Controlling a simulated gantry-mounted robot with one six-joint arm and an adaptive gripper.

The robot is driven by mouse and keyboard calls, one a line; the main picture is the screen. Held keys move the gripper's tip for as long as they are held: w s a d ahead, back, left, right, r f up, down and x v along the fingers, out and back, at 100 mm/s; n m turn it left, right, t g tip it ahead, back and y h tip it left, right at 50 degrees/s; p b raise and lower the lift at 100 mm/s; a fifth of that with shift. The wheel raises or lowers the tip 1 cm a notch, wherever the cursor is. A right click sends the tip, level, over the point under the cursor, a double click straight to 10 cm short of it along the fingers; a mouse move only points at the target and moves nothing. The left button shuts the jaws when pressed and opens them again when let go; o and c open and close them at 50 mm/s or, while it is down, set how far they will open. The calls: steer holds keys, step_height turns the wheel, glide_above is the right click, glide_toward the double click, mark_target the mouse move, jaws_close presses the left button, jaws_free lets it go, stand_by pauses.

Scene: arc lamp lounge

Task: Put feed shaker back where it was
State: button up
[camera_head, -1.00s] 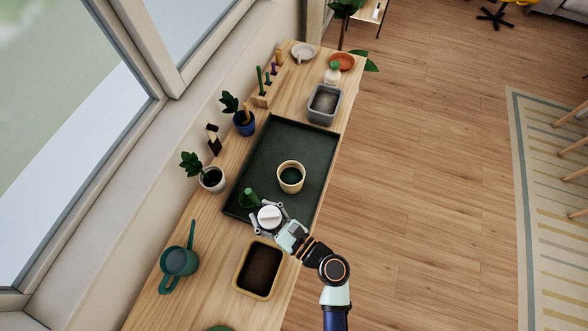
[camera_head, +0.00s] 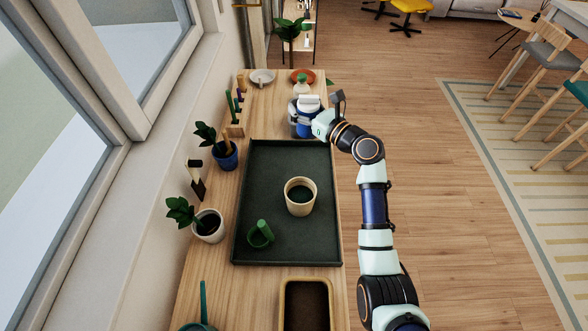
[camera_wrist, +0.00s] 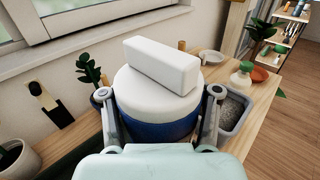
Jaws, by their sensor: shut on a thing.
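The feed shaker (camera_wrist: 157,95) has a blue body and a white lid with a white block on top. My gripper (camera_wrist: 160,110) is shut on it, one finger on each side. In the head view, the shaker (camera_head: 309,103) is near the far end of the bench, beyond the dark green tray (camera_head: 250,215). It overlaps the grey tub of grit (camera_head: 293,119) in that view. In the wrist view, the grey tub (camera_wrist: 236,112) shows to the right of the shaker, behind my finger. The shaker's bottom is hidden, so I cannot tell whether it touches the bench.
The tray holds a cream pot (camera_head: 300,207) and a green scoop (camera_head: 260,236). Potted plants (camera_head: 222,153) stand along the window side. A small bottle (camera_head: 301,86), an orange saucer (camera_head: 311,77) and a grey dish (camera_head: 262,78) lie at the far end. A soil box (camera_head: 306,308) is near.

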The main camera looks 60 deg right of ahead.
step_height(320, 180, down, 20)
steer(key=b, duration=0.9)
steer(key=shift+a+r, duration=0.1)
steer(key=shift+r, duration=0.35)
steer(key=o, duration=0.9)
steer(key=shift+f, duration=0.2)
steer(key=o, duration=0.6)
steer(key=shift+r, duration=0.2)
steer(key=p+v, duration=0.4)
steer(key=v, duration=0.7)
steer(key=shift+s, duration=0.2)
steer(key=shift+s+a, duration=0.15)
steer(key=shift+s, duration=0.1)
